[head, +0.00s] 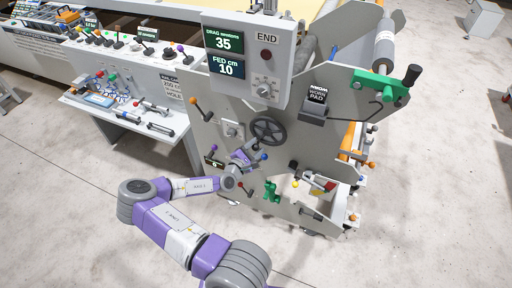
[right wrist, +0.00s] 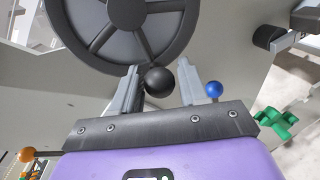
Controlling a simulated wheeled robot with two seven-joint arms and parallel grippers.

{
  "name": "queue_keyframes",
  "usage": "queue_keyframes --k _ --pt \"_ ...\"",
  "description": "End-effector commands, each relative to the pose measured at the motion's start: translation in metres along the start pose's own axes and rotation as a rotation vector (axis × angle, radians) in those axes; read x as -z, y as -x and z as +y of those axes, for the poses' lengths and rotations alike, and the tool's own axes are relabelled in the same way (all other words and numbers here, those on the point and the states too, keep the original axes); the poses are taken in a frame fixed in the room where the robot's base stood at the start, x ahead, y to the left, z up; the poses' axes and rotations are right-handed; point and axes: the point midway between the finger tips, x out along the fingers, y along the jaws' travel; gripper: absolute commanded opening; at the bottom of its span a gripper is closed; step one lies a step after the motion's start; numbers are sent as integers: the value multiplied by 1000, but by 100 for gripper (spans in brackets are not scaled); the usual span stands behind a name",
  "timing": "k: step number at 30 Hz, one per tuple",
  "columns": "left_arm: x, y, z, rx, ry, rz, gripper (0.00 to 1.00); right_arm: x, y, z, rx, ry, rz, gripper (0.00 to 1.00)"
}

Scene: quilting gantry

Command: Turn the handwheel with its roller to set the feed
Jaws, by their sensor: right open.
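The dark grey handwheel (head: 267,131), with spokes and a hub, is mounted on the grey end plate of the gantry. It fills the top of the right wrist view (right wrist: 126,12). A black ball knob (right wrist: 160,82) shows at the wheel's lower rim, between my right fingers and nearer the left one; I cannot tell if they touch. My right gripper (head: 255,149) is open, just below the wheel, and it also shows in the right wrist view (right wrist: 160,88). A grey roller (head: 384,48) sits at the upper right of the plate. My left gripper is not in view.
A blue knob (right wrist: 213,89) is beside my right finger. A green fitting (head: 271,191) is lower down. A workpad box (head: 314,110) is right of the wheel. Open floor lies in front.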

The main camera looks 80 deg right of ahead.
Motion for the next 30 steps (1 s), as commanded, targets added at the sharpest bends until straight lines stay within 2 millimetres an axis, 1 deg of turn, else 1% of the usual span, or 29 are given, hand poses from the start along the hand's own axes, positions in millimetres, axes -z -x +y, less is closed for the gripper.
queue_keyframes --k 9,12,15,19,30 --pt "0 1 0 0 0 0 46 0 48 0 -3 3 2 43" --pt "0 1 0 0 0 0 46 0 60 0 -1 2 1 43" --pt "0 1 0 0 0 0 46 0 68 0 0 1 0 43" --pt "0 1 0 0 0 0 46 -1 72 -1 0 0 -2 43" --pt "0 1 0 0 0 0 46 -1 72 -1 1 0 -2 43"
